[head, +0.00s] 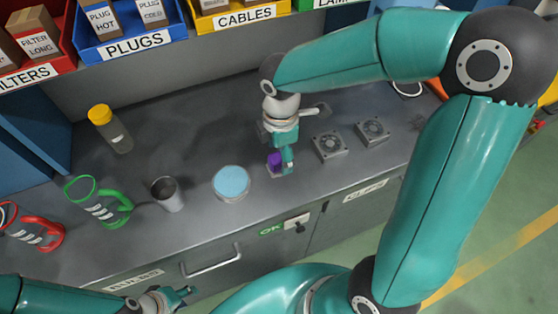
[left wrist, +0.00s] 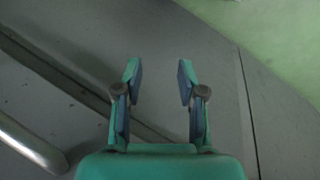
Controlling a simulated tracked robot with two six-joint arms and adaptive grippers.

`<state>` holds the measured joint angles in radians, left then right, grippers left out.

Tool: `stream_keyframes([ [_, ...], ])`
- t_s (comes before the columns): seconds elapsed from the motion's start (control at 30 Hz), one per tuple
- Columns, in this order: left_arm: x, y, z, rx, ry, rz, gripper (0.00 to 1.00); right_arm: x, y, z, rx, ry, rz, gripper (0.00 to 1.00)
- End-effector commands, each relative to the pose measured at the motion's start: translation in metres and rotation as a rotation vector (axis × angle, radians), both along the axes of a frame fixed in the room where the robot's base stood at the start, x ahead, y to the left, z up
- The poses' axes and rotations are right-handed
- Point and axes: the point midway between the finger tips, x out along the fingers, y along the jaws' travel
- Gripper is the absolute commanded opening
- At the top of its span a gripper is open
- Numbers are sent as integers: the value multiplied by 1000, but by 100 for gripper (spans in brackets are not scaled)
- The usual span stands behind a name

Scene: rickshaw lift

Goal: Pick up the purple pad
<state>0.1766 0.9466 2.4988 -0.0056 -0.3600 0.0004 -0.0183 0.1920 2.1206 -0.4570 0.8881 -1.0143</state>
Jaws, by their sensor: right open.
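The purple pad (head: 273,160) is a small purple block on the counter, right of the round light-blue-topped dish. My right gripper (head: 284,168) is open and points down at the pad, with a finger just beside it. The gripper partly hides the pad, and I cannot tell whether they touch. My left gripper (head: 182,294) is low in the head view, in front of the cabinet. The left wrist view shows the left gripper (left wrist: 157,80) open and empty, with its two fingers well apart.
The round dish (head: 231,182), a metal cup (head: 167,193), a green-handled holder (head: 100,203), a red-handled holder (head: 42,234) and a yellow-capped bottle (head: 110,130) stand to the left. Two fans (head: 330,146) lie to the right. A drawer handle (left wrist: 30,145) is near my left gripper.

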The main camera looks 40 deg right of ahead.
Motion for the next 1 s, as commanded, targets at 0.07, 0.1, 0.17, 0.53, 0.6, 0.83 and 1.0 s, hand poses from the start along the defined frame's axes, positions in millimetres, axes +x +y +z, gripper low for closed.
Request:
stream_keyframes([
  [0.07, 0, 0, 4, 0, 0, 0, 40, -1, 2, -12, -1, 8, 1, 73],
  [0.1, 0, 0, 5, 0, 0, 0, 40, -1, 4, -18, 0, 7, 2, 73],
  [0.17, 0, 0, 4, 0, 0, 0, 40, 0, 3, -27, -2, 7, -1, 73],
  [0.53, 0, 0, 4, 0, 0, 0, 40, 1, 3, -37, 0, 1, -1, 71],
  [0.6, 0, 0, 4, 0, 0, 0, 40, 1, 3, -37, -1, 1, -1, 60],
  [0.83, 0, 0, 4, 0, 0, 0, 40, 1, 3, -37, -1, 1, -1, 21],
  [1.0, 0, 0, 4, 0, 0, 0, 40, 1, 3, -37, -1, 0, -1, 11],
])
